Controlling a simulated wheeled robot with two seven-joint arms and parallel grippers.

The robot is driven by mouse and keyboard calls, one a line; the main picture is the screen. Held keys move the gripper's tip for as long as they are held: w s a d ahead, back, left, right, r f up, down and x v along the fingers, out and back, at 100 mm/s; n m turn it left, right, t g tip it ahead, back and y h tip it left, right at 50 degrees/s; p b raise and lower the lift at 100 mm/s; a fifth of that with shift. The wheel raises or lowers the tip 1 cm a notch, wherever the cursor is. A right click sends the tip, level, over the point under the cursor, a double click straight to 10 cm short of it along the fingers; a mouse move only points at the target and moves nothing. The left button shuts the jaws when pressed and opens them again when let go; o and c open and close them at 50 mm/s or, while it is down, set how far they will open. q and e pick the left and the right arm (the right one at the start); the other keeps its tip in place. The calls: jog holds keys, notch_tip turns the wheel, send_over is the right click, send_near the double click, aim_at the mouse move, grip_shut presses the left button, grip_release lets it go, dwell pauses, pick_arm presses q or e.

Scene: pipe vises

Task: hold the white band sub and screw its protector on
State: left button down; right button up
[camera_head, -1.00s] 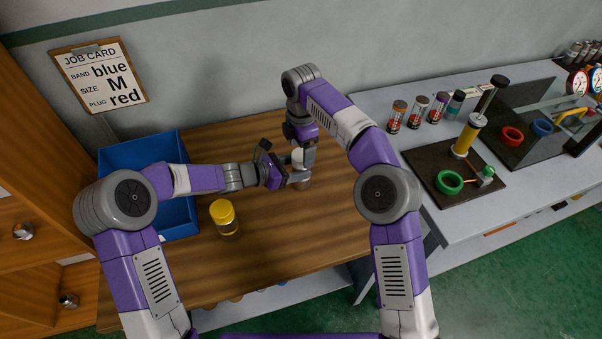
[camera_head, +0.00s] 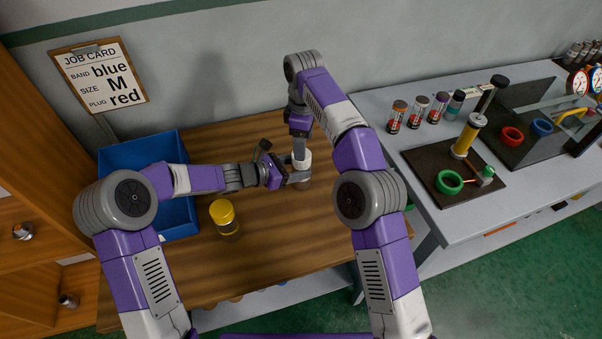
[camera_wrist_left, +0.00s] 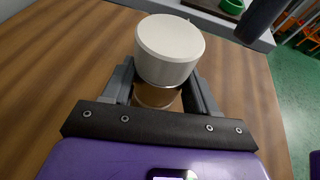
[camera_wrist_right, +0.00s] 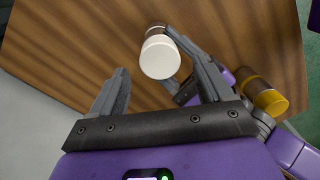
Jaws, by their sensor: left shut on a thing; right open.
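The white band sub, a brown-copper cylinder (camera_wrist_left: 157,96), stands upright between the jaws of my left gripper (camera_head: 297,180), which is shut on it just over the wooden table. A wide white cap (camera_wrist_left: 170,48), seemingly the protector, sits on top of it. Whether it is threaded on cannot be told. The cap also shows in the head view (camera_head: 302,158) and in the right wrist view (camera_wrist_right: 160,56). My right gripper (camera_wrist_right: 163,70) is open, above the cap and pointing down at it. The cap appears between its spread fingers, with no grip on it.
A yellow-lidded jar (camera_head: 224,216) stands on the wooden table left of my left gripper. A blue bin (camera_head: 178,217) is behind my left arm. A job card (camera_head: 99,76) hangs on the wall. The grey bench (camera_head: 440,215) at right holds several small jars and a dark mat.

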jog(key=m, duration=0.2)
jog(key=r+m, duration=0.1)
jog(key=shift+a+r+m, duration=0.1)
jog(key=shift+m, duration=0.3)
jog(key=m, duration=0.1)
jog(key=r+m, duration=0.1)
jog(key=m, duration=0.1)
jog(key=shift+a+r, duration=0.15)
jog(key=shift+r, duration=0.05)
jog(key=shift+f, duration=0.1)
jog(key=shift+f, duration=3.95)
jog(key=c, duration=1.1)
jog(key=shift+o, duration=0.2)
jog(key=m, duration=0.3)
jog(key=shift+m, duration=0.3)
